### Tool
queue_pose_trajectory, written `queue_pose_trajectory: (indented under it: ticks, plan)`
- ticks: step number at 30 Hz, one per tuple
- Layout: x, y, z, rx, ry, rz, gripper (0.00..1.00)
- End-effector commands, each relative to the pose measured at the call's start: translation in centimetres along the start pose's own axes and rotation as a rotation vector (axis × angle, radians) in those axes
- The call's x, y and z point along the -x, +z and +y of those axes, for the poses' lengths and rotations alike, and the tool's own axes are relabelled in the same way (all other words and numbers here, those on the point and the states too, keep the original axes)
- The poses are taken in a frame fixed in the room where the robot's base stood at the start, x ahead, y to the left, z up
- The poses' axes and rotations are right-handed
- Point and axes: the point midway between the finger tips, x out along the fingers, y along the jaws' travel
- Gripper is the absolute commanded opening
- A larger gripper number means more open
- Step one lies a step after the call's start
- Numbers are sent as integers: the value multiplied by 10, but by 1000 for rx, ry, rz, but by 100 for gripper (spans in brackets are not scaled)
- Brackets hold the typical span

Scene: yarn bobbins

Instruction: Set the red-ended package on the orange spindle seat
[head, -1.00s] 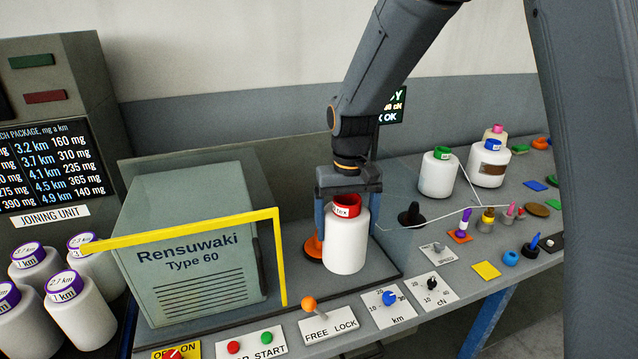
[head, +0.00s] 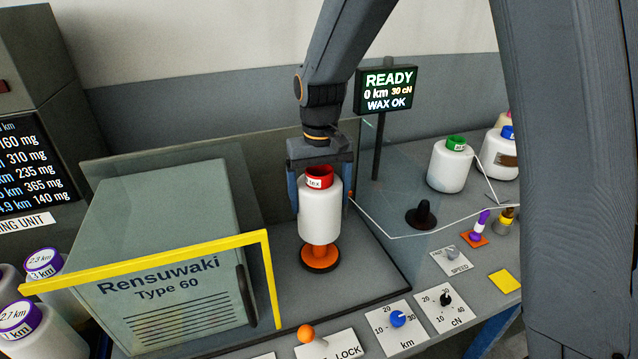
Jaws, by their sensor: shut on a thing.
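The red-ended package (head: 320,213) is a white bobbin with a red ring and a small label at its top. It is upright, directly over the orange spindle seat (head: 320,259), whose orange part shows just beneath it above a dark round base. I cannot tell whether the package touches the seat or hangs slightly above it. My gripper (head: 320,196) comes down from above and is shut on the package, one blue finger on each side.
The grey Rensuwaki machine (head: 170,245) with its yellow bar (head: 150,260) stands left of the seat. A display (head: 387,90) reads READY. A black spindle (head: 422,215) and a green-ended package (head: 450,165) stand to the right. An orange-knobbed lever (head: 306,334) and dials are in front.

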Motion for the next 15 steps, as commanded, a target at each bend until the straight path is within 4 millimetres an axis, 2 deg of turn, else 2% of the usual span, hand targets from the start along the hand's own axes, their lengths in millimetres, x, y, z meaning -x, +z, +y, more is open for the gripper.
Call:
queue_pose_trajectory:
  ticks: [15]
  plan:
    - [2,0,4,-7,0,1,48]
